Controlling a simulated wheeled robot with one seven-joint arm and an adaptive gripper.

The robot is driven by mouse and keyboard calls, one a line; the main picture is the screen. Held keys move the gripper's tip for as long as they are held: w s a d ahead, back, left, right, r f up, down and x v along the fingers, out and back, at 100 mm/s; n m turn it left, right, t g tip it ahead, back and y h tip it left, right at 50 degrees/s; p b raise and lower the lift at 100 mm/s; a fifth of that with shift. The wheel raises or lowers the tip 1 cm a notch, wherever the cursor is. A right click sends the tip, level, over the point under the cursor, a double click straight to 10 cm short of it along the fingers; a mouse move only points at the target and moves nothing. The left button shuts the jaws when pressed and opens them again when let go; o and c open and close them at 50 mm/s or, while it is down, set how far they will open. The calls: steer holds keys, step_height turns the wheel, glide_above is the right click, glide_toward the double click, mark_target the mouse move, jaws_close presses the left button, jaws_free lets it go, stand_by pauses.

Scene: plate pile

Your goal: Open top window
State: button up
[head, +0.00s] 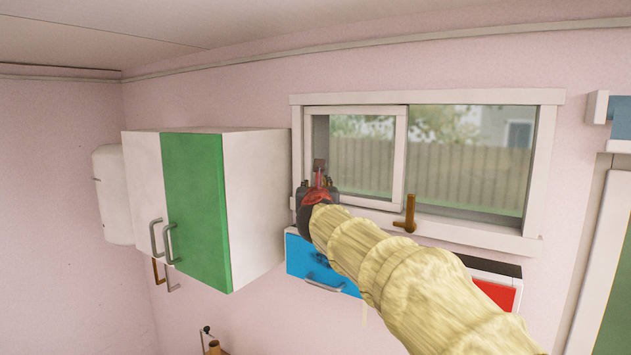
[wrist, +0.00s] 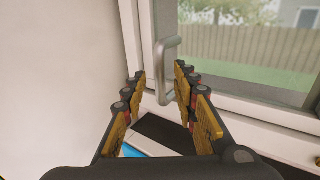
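The top window (head: 470,235) has a white frame and sits on the pink wall. Its white-framed sash (head: 400,150) covers the left half, with bare glass to the right. In the wrist view, a grey bar handle (wrist: 169,75) stands on a white upright of the window (wrist: 148,45). My gripper (head: 318,182) is at the left side of the sash in the head view and hides part of it. In the wrist view my gripper (wrist: 160,74) is open, with the handle just ahead, in line with the gap between the fingertips. I cannot tell whether they touch.
A wall cabinet (head: 255,195) with a green door (head: 195,205) stands close on the left. A brown handle-like piece (head: 408,215) projects at the sill. Below the window are blue (head: 300,257) and red (head: 497,294) fronts under a dark top.

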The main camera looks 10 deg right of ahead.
steer(key=shift+w+d+p, duration=0.2)
steer(key=shift+w, duration=0.7)
steer(key=shift+w+d+p, duration=0.15)
steer(key=shift+w+p, duration=0.05)
steer(key=shift+w, duration=0.7)
jaws_close()
